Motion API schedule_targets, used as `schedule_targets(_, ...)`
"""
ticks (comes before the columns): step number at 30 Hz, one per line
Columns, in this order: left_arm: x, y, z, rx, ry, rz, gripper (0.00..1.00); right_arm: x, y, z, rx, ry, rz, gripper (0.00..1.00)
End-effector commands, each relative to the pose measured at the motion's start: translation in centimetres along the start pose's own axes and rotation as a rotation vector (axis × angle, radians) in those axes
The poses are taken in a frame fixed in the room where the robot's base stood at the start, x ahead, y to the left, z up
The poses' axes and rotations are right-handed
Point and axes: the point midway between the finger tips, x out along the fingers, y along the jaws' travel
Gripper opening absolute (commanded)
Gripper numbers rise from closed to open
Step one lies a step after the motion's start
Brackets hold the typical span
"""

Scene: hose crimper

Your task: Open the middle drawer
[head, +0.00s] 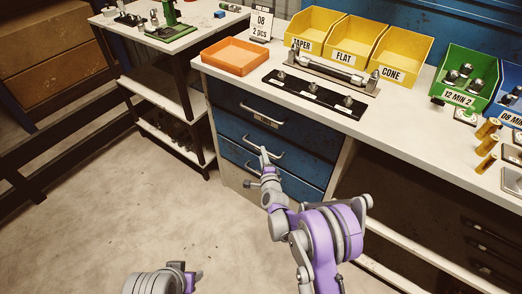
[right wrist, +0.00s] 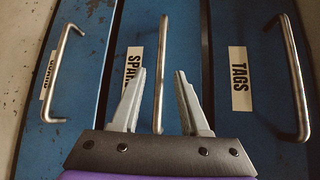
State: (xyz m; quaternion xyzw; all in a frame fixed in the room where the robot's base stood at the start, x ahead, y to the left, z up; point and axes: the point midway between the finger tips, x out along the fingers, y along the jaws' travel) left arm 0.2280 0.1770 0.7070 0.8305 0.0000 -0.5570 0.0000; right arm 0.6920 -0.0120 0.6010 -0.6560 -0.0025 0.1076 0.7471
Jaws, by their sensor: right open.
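The middle drawer (head: 236,132) is blue and looks shut, flush with the drawers above and below it. Its metal bar handle (head: 281,156) shows close to my right gripper (head: 264,160). In the right wrist view, this handle (right wrist: 163,40) stands between the two open fingertips of my right gripper (right wrist: 161,76), with a gap on each side. The drawer's label (right wrist: 133,70), starting "SPA", is partly hidden by a finger. Only part of my left arm shows at the bottom of the head view; its gripper does not show.
The top drawer handle (head: 262,115) and the lower drawer handle (head: 249,170) are close by. The bench top (head: 420,115) above holds an orange tray (head: 235,57) and yellow bins (head: 352,45). The floor (head: 110,220) in front is clear.

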Motion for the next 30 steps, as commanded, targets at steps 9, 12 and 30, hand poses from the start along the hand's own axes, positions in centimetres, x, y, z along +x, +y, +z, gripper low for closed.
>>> schedule_targets(9, 0.6, 0.0, 0.1, 0.000, -0.002, 0.000, 0.50, 3.9, 0.1, 0.0, -0.001, 0.000, 0.001, 0.45)
schedule_targets(12, 0.6, 0.0, 0.1, 0.000, -0.002, 0.000, 0.50, 4.2, 0.0, 0.0, -0.001, 0.000, 0.001, 0.45)
schedule_targets(30, 0.6, 0.0, 0.1, 0.000, -0.002, 0.000, 0.50, 4.2, 0.0, 0.0, -0.001, 0.000, 0.001, 0.00)
